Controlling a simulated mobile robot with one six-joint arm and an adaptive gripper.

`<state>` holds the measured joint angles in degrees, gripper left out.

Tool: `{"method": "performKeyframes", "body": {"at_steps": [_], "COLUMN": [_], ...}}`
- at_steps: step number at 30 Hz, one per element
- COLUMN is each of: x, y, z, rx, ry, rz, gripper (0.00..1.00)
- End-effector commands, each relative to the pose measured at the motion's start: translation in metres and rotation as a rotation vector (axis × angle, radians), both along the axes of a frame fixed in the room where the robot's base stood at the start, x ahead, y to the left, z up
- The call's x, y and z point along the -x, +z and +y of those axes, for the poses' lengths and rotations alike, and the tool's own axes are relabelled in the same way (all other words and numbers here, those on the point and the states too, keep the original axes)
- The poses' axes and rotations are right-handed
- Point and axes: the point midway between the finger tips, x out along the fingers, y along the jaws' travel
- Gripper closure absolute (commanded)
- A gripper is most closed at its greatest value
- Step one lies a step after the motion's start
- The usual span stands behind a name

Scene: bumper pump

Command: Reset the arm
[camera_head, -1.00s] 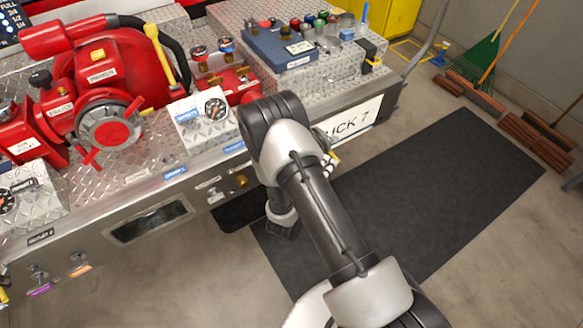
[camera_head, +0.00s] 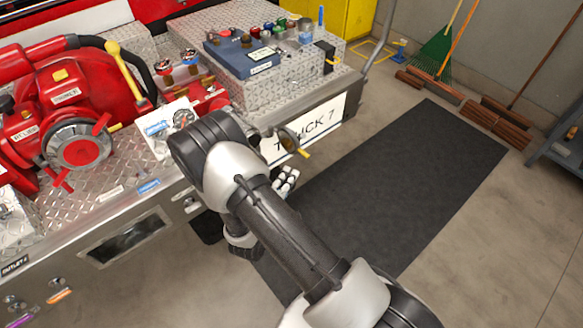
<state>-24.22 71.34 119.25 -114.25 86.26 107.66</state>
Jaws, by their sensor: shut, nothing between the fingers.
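My arm (camera_head: 290,235) reaches up from the bottom right, bends at a dark elbow, and folds down beside the truck's front edge. My gripper (camera_head: 288,180) shows partly, as small pale fingers beside the forearm, below the truck's sign. It looks shut and empty, over the dark mat and apart from the pump controls. Part of the wrist (camera_head: 243,245) shows lower down. The forearm hides the rest of the wrist and part of the bumper.
The truck bumper (camera_head: 125,235) with a red pump (camera_head: 75,100) fills the left. A sign (camera_head: 305,130) and a yellow-handled fitting (camera_head: 301,151) are close to the gripper. The dark mat (camera_head: 400,190) is clear.

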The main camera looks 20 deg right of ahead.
Motion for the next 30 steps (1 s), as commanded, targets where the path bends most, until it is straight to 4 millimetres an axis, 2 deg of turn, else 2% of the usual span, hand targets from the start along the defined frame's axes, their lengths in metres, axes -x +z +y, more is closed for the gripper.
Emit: {"method": "performKeyframes", "body": {"at_steps": [3, 9, 16, 19, 23, 25, 30], "x": [0.024, 0.049, 0.056, 0.055, 0.056, 0.064, 0.099], "y": [0.005, 0.008, 0.009, 0.021, 0.063, 0.094, 0.156], "z": [0.011, 0.020, 0.022, 0.016, -0.005, -0.022, -0.059], "rx": [0.002, 0.001, 0.000, 0.007, 0.026, 0.028, -0.032], "ry": [0.006, 0.003, -0.003, -0.039, -0.173, -0.282, -0.545], "rz": [0.002, 0.000, -0.002, -0.004, 0.001, 0.020, 0.108], "gripper": [1.00, 1.00, 1.00, 1.00, 1.00, 1.00, 1.00]}}
